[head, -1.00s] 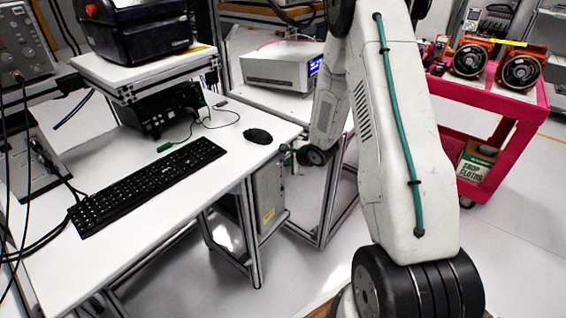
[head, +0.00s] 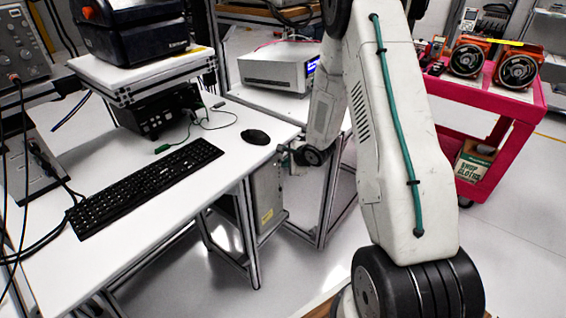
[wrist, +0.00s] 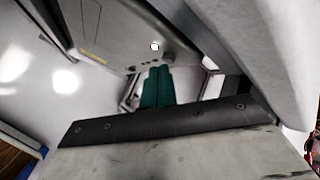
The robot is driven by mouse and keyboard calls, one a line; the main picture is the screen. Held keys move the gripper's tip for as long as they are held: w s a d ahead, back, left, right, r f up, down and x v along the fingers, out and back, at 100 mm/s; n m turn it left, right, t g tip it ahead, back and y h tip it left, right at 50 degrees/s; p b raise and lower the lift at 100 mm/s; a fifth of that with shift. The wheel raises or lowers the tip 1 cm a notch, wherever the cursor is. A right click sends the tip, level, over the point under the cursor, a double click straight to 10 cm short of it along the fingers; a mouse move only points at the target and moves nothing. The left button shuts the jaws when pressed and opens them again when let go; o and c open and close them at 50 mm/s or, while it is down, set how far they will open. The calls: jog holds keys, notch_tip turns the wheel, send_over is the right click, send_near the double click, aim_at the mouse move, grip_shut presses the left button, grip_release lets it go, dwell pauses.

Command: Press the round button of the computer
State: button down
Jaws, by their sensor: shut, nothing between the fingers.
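The computer (head: 268,197) is a grey upright case under the right end of the desk, with a yellow label low on its side. In the wrist view its grey case (wrist: 115,30) fills the upper left. A small bright round button (wrist: 155,46) shows on it near the right edge. My gripper (wrist: 158,72) has green fingers, shut and empty. The fingertips appear just below the button in the picture, close to the case's edge. I cannot tell whether they touch the case. In the head view the gripper is small and mostly hidden by my wrist.
The white desk (head: 140,235) holds a keyboard (head: 145,187) and a mouse (head: 256,136) above the computer. Metal frame legs (head: 249,235) stand beside the case. A white instrument (head: 276,68) sits on a bench behind. A pink cart (head: 500,150) stands at the right.

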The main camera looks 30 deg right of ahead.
jog(key=shift+w+a+r, duration=0.3)
jog(key=shift+w+r, duration=0.05)
jog(key=shift+w, duration=0.3)
jog(key=shift+w+f, duration=0.1)
jog(key=shift+w, duration=0.05)
jog(key=shift+d, duration=0.1)
jog(key=s+d, duration=0.2)
jog(key=s, duration=0.4)
jog(key=shift+s+d+f, duration=0.15)
jog(key=shift+s+d, duration=0.05)
dwell(0.5)
